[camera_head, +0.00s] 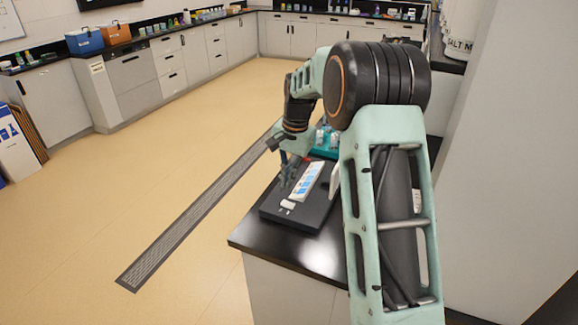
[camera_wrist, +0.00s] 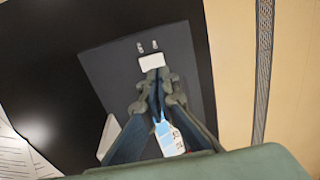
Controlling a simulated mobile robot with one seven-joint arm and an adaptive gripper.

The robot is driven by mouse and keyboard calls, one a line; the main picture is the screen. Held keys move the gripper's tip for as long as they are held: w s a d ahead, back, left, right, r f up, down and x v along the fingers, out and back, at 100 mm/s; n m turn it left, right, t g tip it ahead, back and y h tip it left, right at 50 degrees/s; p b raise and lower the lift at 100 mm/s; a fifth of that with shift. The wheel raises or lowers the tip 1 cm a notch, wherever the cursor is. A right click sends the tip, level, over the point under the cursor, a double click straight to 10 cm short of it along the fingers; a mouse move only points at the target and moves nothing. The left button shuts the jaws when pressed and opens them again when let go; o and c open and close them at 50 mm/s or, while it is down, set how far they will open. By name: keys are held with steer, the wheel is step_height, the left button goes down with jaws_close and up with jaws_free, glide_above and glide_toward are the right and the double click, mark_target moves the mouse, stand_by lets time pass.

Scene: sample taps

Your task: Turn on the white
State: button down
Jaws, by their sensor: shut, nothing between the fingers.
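A dark flat board (camera_head: 310,214) lies on the black counter, and it also shows in the wrist view (camera_wrist: 196,75). A small white block (camera_wrist: 152,62) sits on it, with two small pale fittings (camera_wrist: 147,46) just beyond. The white block also shows in the head view (camera_head: 288,204). A white and blue strip (camera_head: 308,182) lies on the board, and in the wrist view (camera_wrist: 170,138) my fingers partly cover it. My gripper (camera_head: 287,182) is above the board, shut and empty. In the wrist view its fingertips (camera_wrist: 154,82) appear just short of the white block; I cannot tell if they touch.
The black counter (camera_head: 290,256) ends at the left and front, with open floor beyond. A teal holder (camera_head: 325,152) with small items stands behind the board. Papers (camera_wrist: 14,158) lie at the wrist view's left. A wall stands at the right.

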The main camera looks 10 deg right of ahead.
mark_target(285, 202)
steer(key=f, duration=0.5)
steer(key=shift+w+a+f+p, duration=0.25)
steer(key=shift+f+p, duration=0.1)
steer(key=shift+f, duration=0.05)
steer(key=shift+f, duration=0.15)
steer(key=shift+a+f+b, duration=0.15)
steer(key=shift+f+b, duration=0.25)
steer(key=shift+b, duration=0.05)
steer(key=shift+r, duration=0.15)
